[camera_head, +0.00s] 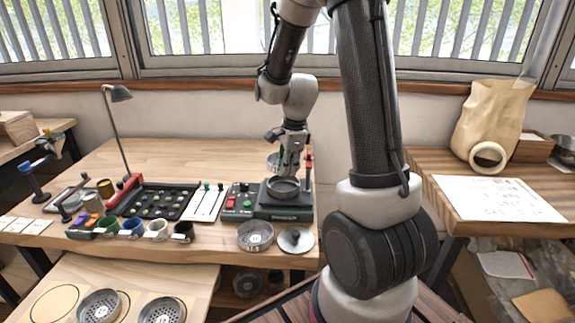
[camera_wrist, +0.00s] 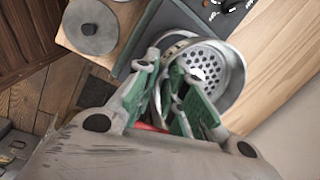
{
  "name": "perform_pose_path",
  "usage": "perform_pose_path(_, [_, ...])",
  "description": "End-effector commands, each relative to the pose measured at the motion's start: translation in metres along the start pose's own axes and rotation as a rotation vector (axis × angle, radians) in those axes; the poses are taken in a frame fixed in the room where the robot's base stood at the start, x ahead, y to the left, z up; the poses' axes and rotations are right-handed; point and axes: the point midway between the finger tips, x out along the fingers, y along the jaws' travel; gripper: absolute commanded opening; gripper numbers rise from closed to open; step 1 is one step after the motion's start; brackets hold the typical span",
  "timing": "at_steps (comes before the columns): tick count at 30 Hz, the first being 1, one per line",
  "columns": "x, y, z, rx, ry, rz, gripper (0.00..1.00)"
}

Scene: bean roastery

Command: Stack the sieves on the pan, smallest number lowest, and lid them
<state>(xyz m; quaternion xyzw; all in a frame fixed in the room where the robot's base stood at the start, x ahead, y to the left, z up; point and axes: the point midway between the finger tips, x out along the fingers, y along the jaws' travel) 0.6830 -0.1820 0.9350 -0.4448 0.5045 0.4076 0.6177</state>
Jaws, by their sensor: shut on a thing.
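My gripper (camera_head: 287,172) is shut on the rim of a metal sieve, low over the green-based machine at the table's front right. In the wrist view, the sieve's perforated floor (camera_wrist: 208,68) shows beyond my fingers (camera_wrist: 172,88). A round metal vessel (camera_head: 283,190) sits on the machine under my gripper; my fingers partly hide it, and I cannot tell whether it is the pan or a sieve. Another sieve (camera_head: 255,236), its number seemingly 16, lies at the table's front edge. The lid (camera_head: 296,240), with a dark knob, lies right of it; it also shows in the wrist view (camera_wrist: 92,27). Two sieves (camera_head: 99,307) (camera_head: 163,311) lie on the lower front board.
The green-based machine (camera_head: 284,211) has a red upright beside my gripper. A control box (camera_head: 239,203), a dark tray (camera_head: 160,200), several cups (camera_head: 133,227) and a lamp (camera_head: 118,95) stand to the left. The table's back is clear. A paper bag (camera_head: 490,120) stands on the right table.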

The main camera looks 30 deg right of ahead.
Motion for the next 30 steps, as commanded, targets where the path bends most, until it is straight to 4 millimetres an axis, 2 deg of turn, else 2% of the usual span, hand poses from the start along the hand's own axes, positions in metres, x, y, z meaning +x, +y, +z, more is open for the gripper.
perform_pose_path(9, [0.033, 0.005, -0.003, 0.001, 0.000, 0.003, 0.00])
perform_pose_path(15, [0.047, 0.007, -0.005, 0.002, 0.000, 0.001, 0.00])
perform_pose_path(30, [0.051, 0.007, -0.005, 0.001, 0.000, 0.000, 0.00])
